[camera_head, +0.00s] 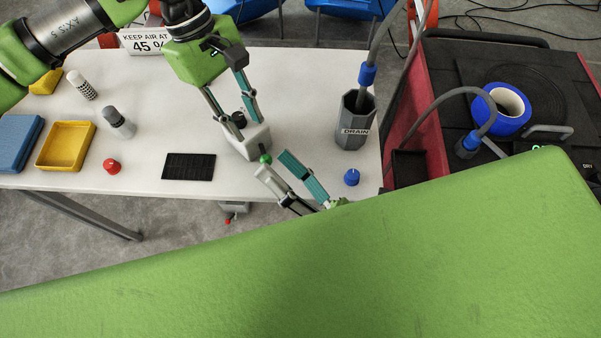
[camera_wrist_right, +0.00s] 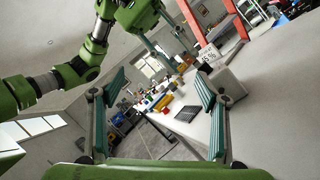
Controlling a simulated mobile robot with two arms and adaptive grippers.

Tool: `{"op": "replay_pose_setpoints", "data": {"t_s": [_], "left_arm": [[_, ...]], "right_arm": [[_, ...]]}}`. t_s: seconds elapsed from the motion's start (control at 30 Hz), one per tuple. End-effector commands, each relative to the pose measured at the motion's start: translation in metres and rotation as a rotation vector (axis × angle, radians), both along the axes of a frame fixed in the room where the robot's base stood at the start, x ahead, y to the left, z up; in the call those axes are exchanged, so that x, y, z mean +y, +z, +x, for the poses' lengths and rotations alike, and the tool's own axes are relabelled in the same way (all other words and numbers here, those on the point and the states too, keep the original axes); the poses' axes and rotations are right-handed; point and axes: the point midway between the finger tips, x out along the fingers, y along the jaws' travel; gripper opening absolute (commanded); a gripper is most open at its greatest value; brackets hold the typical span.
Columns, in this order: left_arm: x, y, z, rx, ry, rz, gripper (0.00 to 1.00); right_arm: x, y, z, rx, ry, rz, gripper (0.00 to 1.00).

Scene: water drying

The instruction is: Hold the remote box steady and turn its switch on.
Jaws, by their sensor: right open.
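My right arm covers the lower head view.
A grey DRAIN container (camera_head: 353,137) with a hose and a blue cap (camera_head: 351,177) stand right of the box.

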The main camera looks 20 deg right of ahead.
Motion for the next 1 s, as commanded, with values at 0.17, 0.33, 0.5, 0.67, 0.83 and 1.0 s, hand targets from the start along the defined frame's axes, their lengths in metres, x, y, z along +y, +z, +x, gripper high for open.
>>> {"op": "replay_pose_setpoints", "data": {"t_s": [0.17, 0.33, 0.5, 0.67, 0.83, 1.0], "left_arm": [[0.000, 0.000, 0.000, 0.000, 0.000, 0.000, 0.28], [0.000, 0.000, 0.000, 0.000, 0.000, 0.000, 0.28], [0.000, 0.000, 0.000, 0.000, 0.000, 0.000, 0.28], [0.000, 0.000, 0.000, 0.000, 0.000, 0.000, 0.28], [0.000, 0.000, 0.000, 0.000, 0.000, 0.000, 0.28], [0.000, 0.000, 0.000, 0.000, 0.000, 0.000, 0.28]], "right_arm": [[-0.006, -0.016, 0.008, -0.112, -0.092, -0.291, 0.68], [-0.016, -0.042, 0.013, -0.171, -0.155, -0.572, 0.68], [-0.028, -0.066, 0.015, -0.190, -0.185, -0.784, 0.68], [-0.034, -0.080, 0.015, -0.194, -0.193, -0.886, 0.68], [-0.031, -0.083, 0.024, -0.197, -0.192, -0.911, 0.68], [-0.017, -0.082, 0.049, -0.201, -0.193, -0.909, 0.68]]}}
